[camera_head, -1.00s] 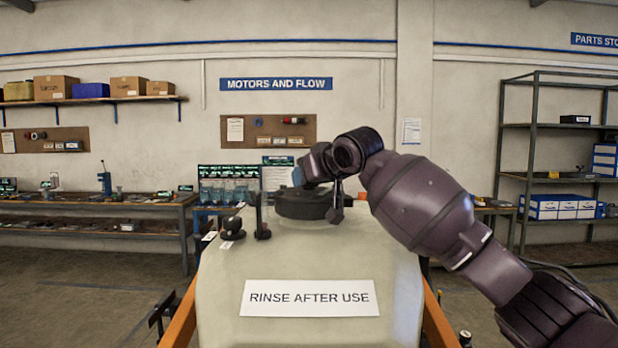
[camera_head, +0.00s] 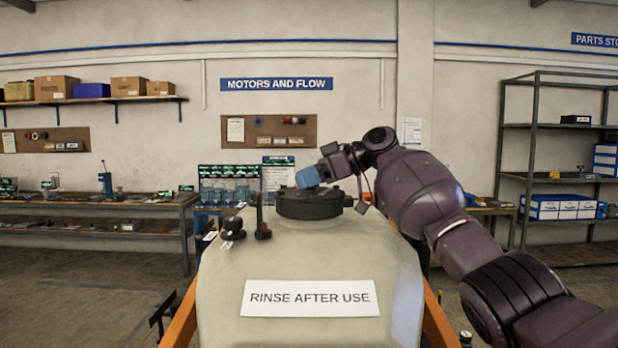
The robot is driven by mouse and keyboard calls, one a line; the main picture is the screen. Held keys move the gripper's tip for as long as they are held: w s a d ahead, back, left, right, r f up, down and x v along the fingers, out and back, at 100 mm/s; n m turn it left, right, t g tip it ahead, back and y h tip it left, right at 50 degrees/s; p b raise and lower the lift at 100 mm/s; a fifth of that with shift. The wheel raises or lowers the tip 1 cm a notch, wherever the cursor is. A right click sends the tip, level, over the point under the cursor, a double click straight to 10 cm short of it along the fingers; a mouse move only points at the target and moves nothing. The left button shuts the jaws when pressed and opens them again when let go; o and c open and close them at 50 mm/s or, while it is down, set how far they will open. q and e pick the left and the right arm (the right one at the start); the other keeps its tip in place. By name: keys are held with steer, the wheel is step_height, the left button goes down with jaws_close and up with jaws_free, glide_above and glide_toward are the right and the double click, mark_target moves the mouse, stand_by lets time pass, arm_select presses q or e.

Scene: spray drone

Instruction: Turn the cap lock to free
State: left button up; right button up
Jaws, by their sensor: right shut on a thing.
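The black round cap (camera_head: 309,205) sits on top of the pale tank (camera_head: 310,262). A small dark tab sticks out at the cap's right side. My right arm comes in from the right, and my right gripper (camera_head: 308,178), with blue fingers, is just above the cap's top. The fingers are shut; what they grip on the cap is too small and partly hidden to make out, but it appears to be the cap lock. My left gripper is not in view.
Black fittings (camera_head: 233,228) and an upright black post (camera_head: 261,218) stand on the tank left of the cap. A white label (camera_head: 310,298) is on the tank's front. Behind are a workbench (camera_head: 95,205) on the left and a metal shelf (camera_head: 560,150) on the right.

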steer(key=shift+n+g, duration=1.4)
steer(key=shift+g, duration=0.2)
stand_by(0.3)
steer(key=o, duration=0.9)
steer(key=shift+o, duration=0.2)
